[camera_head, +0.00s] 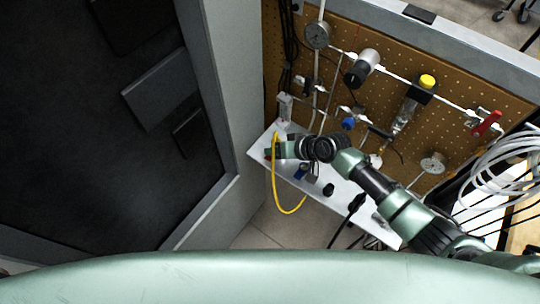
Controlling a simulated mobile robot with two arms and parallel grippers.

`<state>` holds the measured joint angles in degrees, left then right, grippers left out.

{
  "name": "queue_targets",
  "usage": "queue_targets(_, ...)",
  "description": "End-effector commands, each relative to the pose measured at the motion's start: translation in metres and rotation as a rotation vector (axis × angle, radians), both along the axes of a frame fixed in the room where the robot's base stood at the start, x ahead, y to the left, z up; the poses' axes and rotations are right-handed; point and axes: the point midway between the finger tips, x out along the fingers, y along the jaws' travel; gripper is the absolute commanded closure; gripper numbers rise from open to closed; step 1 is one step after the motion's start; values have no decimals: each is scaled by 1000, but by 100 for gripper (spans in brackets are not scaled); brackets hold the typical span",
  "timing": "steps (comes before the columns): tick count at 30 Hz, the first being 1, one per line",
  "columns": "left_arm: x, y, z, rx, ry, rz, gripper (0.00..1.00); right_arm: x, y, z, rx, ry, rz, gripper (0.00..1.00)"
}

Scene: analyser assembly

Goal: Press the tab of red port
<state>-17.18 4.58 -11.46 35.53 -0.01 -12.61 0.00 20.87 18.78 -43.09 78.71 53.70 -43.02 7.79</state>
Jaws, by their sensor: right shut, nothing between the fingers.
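My right arm comes in from the lower right. Its gripper (274,151) is shut and empty over the left end of a white shelf (343,196). A small red part (267,156) shows right at the fingertips; it may be the red port, but its tab is too small to make out. I cannot tell whether the fingers touch it. A yellow cable (276,187) loops down past the gripper and off the shelf's front edge. My left gripper is out of view.
A brown pegboard (440,102) behind the shelf carries gauges (318,35), tubes, a yellow-capped cylinder (427,82) and a red-handled valve (487,124). A grey cabinet edge (222,80) stands close on the left. Coiled white tubing (505,165) is at the right.

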Motion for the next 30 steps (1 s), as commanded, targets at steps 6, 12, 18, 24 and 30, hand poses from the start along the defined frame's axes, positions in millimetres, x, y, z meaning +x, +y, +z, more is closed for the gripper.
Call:
queue_targets(6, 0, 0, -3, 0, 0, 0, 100, 0, 0, -4, 0, 0, 0, 100)
queue_targets(12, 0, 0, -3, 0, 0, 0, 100, 0, 0, -4, 0, 0, 0, 100)
queue_targets(18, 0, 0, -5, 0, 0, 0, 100, 0, 0, -6, 0, 0, 0, 100)
queue_targets(24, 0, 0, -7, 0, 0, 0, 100, 0, 0, -8, 0, 0, 0, 100)
queue_targets(30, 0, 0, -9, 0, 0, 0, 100, 0, 0, -11, 0, 0, 0, 100)
